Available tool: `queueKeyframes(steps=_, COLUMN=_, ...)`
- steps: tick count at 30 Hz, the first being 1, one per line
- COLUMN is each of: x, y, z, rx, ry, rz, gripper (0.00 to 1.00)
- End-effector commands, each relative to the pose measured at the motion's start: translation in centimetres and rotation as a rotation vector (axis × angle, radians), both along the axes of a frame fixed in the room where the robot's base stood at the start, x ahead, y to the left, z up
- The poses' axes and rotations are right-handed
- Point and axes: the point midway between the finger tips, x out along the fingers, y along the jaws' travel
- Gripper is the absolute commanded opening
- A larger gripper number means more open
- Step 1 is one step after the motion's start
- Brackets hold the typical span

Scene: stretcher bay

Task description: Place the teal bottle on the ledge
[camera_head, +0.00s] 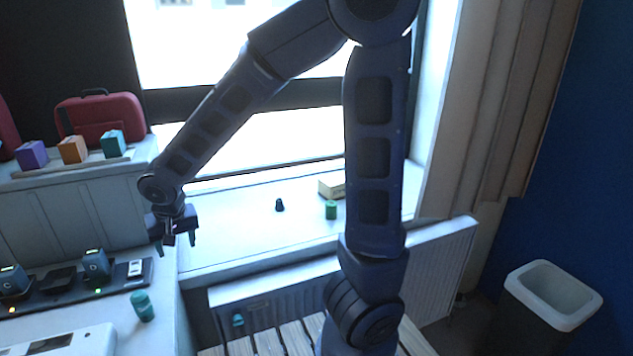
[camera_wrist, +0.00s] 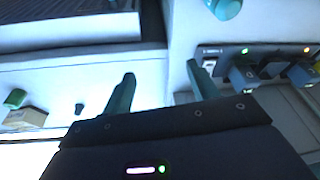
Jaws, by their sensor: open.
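A teal bottle (camera_head: 142,305) stands on the white counter at the lower left in the head view; part of it shows at the top edge of the wrist view (camera_wrist: 225,8). The ledge (camera_head: 235,230) is the pale window sill right of the counter. My gripper (camera_head: 176,243) is open and empty, pointing down near the counter's right edge, above and apart from the bottle. Its two fingers also show in the wrist view (camera_wrist: 161,70). A green cylinder (camera_head: 331,210) and a small dark bottle (camera_head: 279,204) stand on the ledge.
A yellowish box (camera_head: 332,187) lies on the ledge's right part; its left part is clear. A charger strip (camera_head: 70,284) with devices lies on the counter. Colored blocks (camera_head: 73,149) and a red case (camera_head: 101,118) are higher up. A small teal item (camera_head: 238,320) is below the ledge.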

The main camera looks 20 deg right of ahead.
Motion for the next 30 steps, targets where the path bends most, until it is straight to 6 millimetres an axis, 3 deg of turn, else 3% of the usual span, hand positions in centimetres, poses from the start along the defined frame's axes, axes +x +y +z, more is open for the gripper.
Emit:
queueKeyframes(steps=12, x=3.3, y=-9.5, z=3.5, rx=0.039, ry=0.045, rz=-0.064, gripper=0.59)
queueKeyframes(steps=21, x=3.8, y=-16.0, z=6.1, rx=0.067, ry=0.045, rz=-0.095, gripper=0.59)
queueKeyframes(steps=30, x=2.9, y=-22.2, z=8.6, rx=0.085, ry=0.022, rz=-0.125, gripper=0.59)
